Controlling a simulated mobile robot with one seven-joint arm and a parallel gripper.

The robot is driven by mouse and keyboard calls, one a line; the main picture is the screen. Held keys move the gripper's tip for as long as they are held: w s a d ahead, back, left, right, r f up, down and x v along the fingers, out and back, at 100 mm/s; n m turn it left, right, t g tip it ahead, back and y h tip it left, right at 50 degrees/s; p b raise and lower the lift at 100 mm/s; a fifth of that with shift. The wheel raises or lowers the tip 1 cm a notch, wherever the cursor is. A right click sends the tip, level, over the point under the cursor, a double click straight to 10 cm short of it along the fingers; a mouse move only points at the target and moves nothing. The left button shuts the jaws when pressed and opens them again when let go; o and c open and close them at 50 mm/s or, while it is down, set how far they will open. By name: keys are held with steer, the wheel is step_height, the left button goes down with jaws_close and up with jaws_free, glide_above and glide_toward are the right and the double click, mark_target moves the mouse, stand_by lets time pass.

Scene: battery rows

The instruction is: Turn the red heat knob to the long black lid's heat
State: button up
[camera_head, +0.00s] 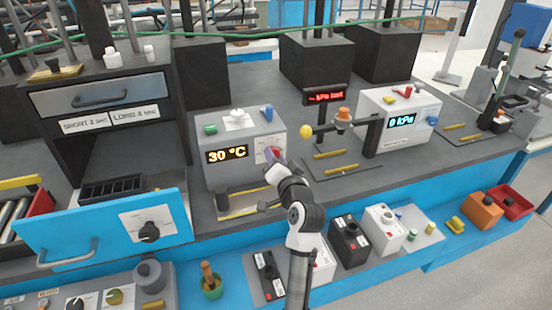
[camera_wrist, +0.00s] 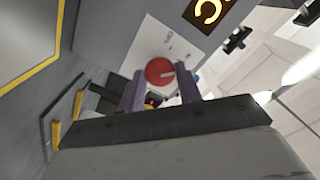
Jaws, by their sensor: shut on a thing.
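The red heat knob (camera_wrist: 160,71) sits on the front plate of the grey heat box (camera_head: 222,178), with a pale pointer mark on its face. The box's display (camera_head: 227,155) reads 30 °C. My gripper (camera_head: 273,157) is at the right of that front face, its fingers on either side of the knob and shut on it; the fingers show in the wrist view (camera_wrist: 160,88). In the head view my fingers mostly hide the knob. Black-lidded batteries (camera_head: 349,241) stand on the front shelf; I cannot tell which is the long lid.

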steer(key=o, duration=0.9)
steer(key=shift+o, duration=0.2)
steer(key=b+v, duration=0.3)
steer(key=v, duration=1)
steer(key=shift+s+b, duration=0.35)
steer(key=shift+b, duration=0.05)
steer(key=shift+d+r, duration=0.1)
steer(key=shift+d, duration=0.05)
